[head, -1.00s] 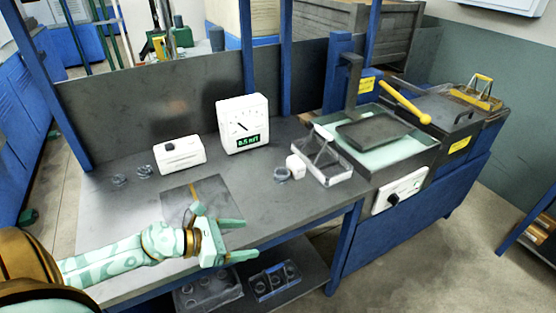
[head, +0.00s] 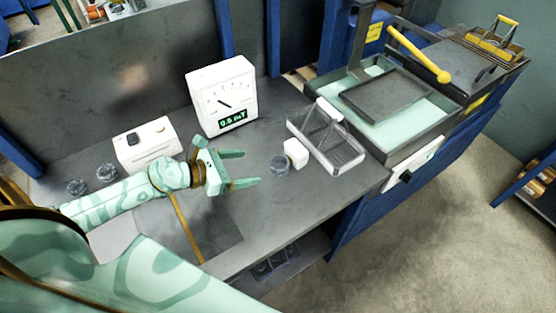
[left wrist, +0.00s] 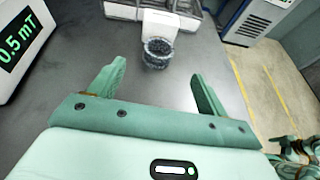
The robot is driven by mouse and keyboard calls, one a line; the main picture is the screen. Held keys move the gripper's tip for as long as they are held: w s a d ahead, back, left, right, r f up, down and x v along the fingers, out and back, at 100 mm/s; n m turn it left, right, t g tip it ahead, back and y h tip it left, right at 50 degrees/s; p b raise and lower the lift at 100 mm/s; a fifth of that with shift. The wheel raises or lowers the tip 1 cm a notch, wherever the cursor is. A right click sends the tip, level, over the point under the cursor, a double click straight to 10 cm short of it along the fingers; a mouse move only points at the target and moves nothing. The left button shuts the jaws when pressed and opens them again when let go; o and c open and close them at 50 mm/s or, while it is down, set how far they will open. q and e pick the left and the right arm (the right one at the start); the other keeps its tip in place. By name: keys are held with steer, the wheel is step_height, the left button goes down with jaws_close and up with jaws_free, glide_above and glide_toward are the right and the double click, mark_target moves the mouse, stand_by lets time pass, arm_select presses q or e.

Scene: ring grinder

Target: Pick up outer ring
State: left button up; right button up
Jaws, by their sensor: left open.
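Several dark metal rings stand on the grey bench. One ring (head: 281,164) is right of my left gripper, beside a small white block (head: 296,153). In the left wrist view this ring (left wrist: 158,54) lies ahead of and between the fingers, apart from them. Two more rings, a nearer one (head: 107,171) and a farther-left one (head: 77,187), sit at the left of the bench. Which of them is the outer ring I cannot tell for sure. My left gripper (head: 251,168) is open and empty, its fingers pointing right toward the ring by the block.
A white meter (head: 222,95) reading 0.5 mT and a white box (head: 147,143) stand at the back. A wire basket (head: 335,150) is just right of the ring. A green-lined tank (head: 420,118) with a yellow-handled lever is farther right. Bench between gripper and ring is clear.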

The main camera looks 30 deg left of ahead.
mark_target(287, 161)
arm_select(q)
steer(key=x, duration=1.2)
steer(key=shift+f+b, duration=0.25)
steer(key=shift+b, duration=0.1)
steer(key=shift+s+a, duration=0.1)
steer(key=c, duration=1.2)
steer(key=shift+r, duration=0.15)
